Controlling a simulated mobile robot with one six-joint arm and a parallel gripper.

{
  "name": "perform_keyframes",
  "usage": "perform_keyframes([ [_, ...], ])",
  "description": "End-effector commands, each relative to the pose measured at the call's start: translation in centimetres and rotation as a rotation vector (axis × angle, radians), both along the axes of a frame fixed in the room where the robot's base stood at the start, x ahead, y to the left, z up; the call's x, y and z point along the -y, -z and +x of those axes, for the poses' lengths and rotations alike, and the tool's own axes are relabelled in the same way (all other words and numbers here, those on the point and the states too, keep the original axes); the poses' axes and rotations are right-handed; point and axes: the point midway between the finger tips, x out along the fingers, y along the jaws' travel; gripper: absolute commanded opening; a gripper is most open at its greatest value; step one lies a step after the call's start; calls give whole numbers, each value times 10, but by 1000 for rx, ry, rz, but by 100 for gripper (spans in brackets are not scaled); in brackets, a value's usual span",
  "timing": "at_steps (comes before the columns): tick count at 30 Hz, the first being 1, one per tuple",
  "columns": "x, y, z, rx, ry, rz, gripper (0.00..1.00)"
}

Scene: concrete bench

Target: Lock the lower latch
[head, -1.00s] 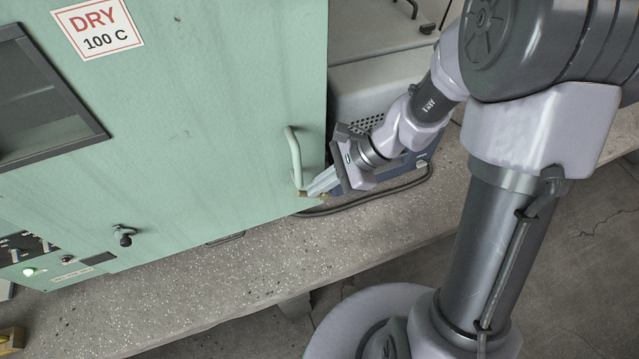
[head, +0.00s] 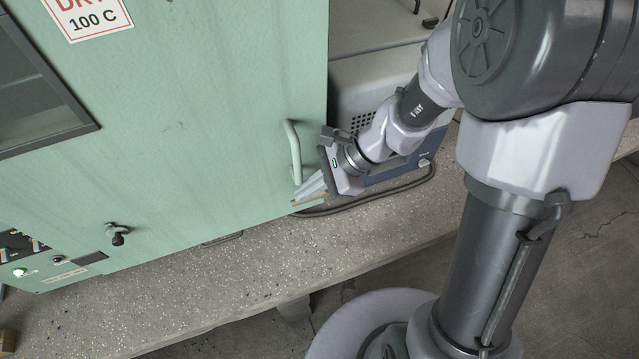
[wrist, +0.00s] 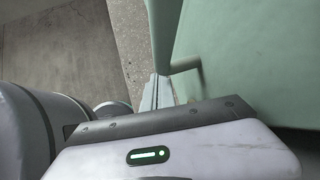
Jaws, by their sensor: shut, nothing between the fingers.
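A small black turn-latch (head: 117,234) sits low on the front of the green oven (head: 200,130); I cannot tell whether it is locked, and no other latch shows. My gripper (head: 308,190) is shut and empty. It is at the oven's lower right edge, just by the lower end of the pale green bar handle (head: 294,152), well to the right of the black latch. In the wrist view the closed fingers (wrist: 156,92) point beside the handle's lower end (wrist: 185,66); whether they touch it is unclear. The black latch is not in the wrist view.
A speckled concrete bench (head: 200,285) runs under the oven, with its front edge clear. A grey-blue device (head: 400,172) and a dark cable (head: 375,197) lie right of the oven. A control panel with a lit green lamp (head: 19,272) is at lower left.

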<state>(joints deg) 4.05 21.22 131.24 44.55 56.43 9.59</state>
Motion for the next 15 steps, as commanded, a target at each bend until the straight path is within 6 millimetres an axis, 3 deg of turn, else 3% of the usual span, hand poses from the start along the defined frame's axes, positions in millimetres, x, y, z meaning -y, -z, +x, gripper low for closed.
perform_keyframes([
  [15,-4,6,-1,1,-1,-1,0],
])
